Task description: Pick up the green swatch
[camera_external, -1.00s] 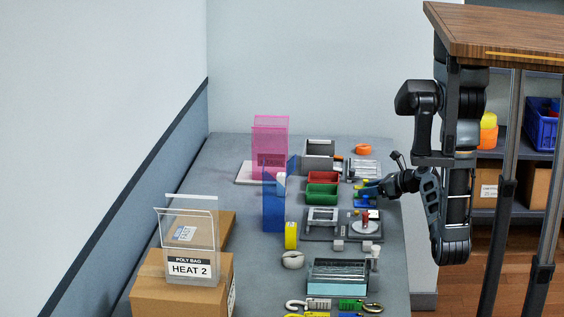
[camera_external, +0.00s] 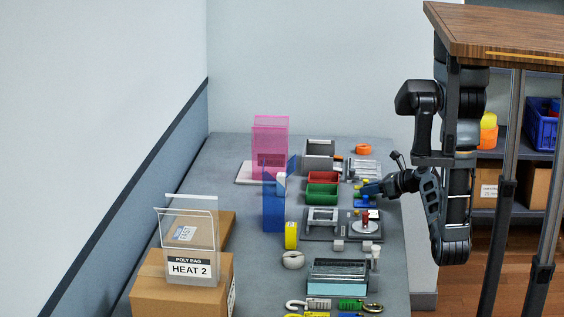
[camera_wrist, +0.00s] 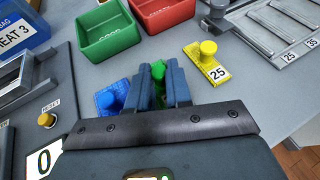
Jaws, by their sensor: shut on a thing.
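In the external view my gripper (camera_external: 371,189) is low over the right side of the table, and the green swatch is too small to make out there. A blue swatch (camera_wrist: 105,103) with a round knob lies just left of the fingers. A yellow swatch (camera_wrist: 214,70) with a knob and a "25" label lies to the right.
A green bin (camera_wrist: 106,45) and a red bin (camera_wrist: 165,18) stand beyond the swatches. A grey slotted rack (camera_wrist: 270,25) is at the upper right. A device with a yellow button (camera_wrist: 46,120) is at the left. Bare table lies between them.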

